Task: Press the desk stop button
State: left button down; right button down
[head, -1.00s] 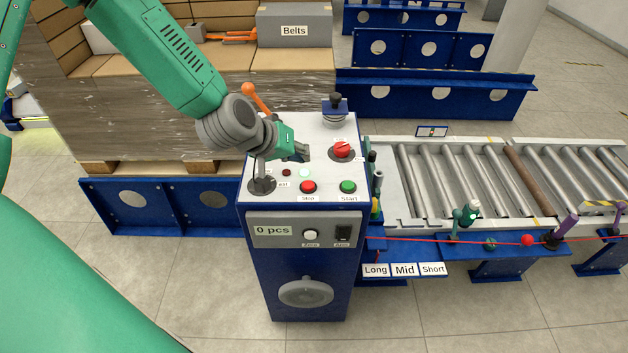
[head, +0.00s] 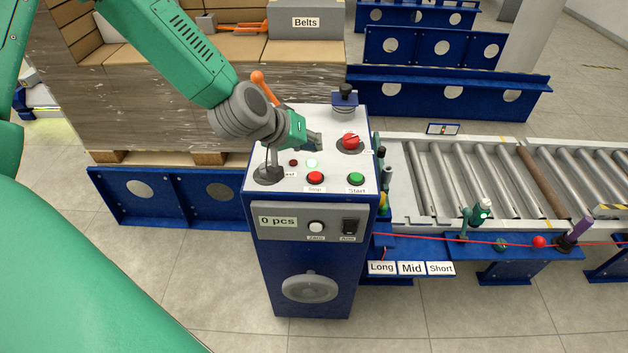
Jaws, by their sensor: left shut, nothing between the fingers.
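The desk's red stop button (head: 315,177) is on the sloped white top of the blue control desk (head: 262,187), with a "Stop" label below it. The green start button (head: 356,179) is to its right. My left gripper (head: 316,142) is shut and empty above the desk top, behind the stop button and left of the red rotary knob (head: 351,142). It appears apart from the stop button. My right gripper is not in view.
A lever with an orange knob (head: 257,77) stands beside my left wrist. A dark-topped knob (head: 345,98) is at the desk's back. A roller conveyor (head: 470,180) lies to the right. A stack of boxes with a "Belts" box (head: 306,22) is behind.

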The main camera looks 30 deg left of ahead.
aim_at(315, 175)
pick_arm(q)
jog(key=f+b, duration=0.3)
jog(key=f, duration=0.1)
jog(key=shift+d+f, duration=0.1)
jog(key=shift+d, duration=0.25)
jog(key=shift+a+f+b, duration=0.1)
jog(key=shift+f+b, duration=0.35)
jog(key=shift+f, duration=0.15)
jog(key=shift+a+f, duration=0.1)
jog(key=shift+a, duration=0.15)
jog(key=shift+d, duration=0.25)
jog(key=shift+a, duration=0.2)
jog(key=shift+d+f, duration=0.1)
jog(key=shift+d, duration=0.05)
jog(key=shift+f, duration=0.25)
